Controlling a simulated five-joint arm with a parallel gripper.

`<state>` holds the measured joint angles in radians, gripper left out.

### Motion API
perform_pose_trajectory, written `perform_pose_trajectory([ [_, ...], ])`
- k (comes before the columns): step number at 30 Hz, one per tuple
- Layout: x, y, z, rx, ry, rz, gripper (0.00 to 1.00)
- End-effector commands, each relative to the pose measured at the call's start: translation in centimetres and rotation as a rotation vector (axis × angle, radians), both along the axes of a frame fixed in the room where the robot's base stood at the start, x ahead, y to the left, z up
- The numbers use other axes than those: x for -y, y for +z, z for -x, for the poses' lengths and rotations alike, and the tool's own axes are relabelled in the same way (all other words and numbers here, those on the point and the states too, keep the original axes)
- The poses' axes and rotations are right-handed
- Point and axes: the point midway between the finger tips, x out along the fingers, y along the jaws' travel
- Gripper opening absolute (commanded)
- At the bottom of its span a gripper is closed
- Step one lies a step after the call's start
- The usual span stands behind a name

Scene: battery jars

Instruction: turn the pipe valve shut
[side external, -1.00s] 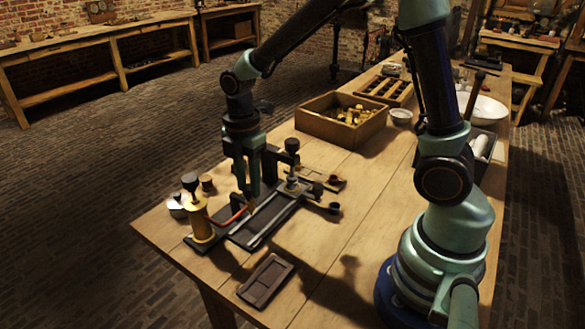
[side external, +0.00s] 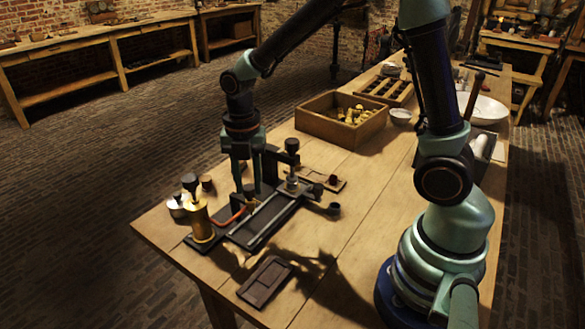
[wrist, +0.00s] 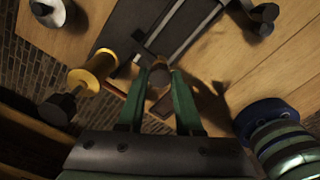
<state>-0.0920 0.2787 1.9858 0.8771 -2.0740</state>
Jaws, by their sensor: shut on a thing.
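My gripper (side external: 246,190) is low over the dark base plate. In the wrist view my gripper (wrist: 159,80) has its two green fingers closed on a small dark brown round piece (wrist: 158,77), which looks like the valve handle. A curved orange pipe (side external: 232,218) runs from the brass cylinder (side external: 201,222) toward the spot under my fingers. The brass cylinder, with a dark knob on top, also shows in the wrist view (wrist: 92,72). The fingers partly hide the handle, and how far it is turned cannot be told.
A dark tray with light rails (side external: 265,222) lies right of the gripper. A black-knobbed post (side external: 292,165) stands just behind it. A metal jar (side external: 178,206) is at the left, a dark flat case (side external: 267,281) in front, and a wooden crate (side external: 320,126) farther back.

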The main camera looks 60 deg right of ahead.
Motion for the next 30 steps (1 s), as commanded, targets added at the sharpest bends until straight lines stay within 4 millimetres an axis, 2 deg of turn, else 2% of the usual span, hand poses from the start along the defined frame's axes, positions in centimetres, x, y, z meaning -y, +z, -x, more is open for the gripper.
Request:
perform_pose_trajectory([
  [13,0.0,0.2,0.0,0.000,0.010,0.000,0.00],
  [14,0.0,0.2,0.0,0.000,0.010,0.000,0.46],
  [15,0.0,0.2,0.0,0.000,0.010,0.000,0.61],
  [16,0.0,0.2,0.0,0.000,0.010,0.000,0.64],
  [26,0.0,0.2,0.0,0.001,0.009,-0.001,0.64],
  [30,0.0,1.5,-0.1,0.004,0.009,0.000,0.64],
])
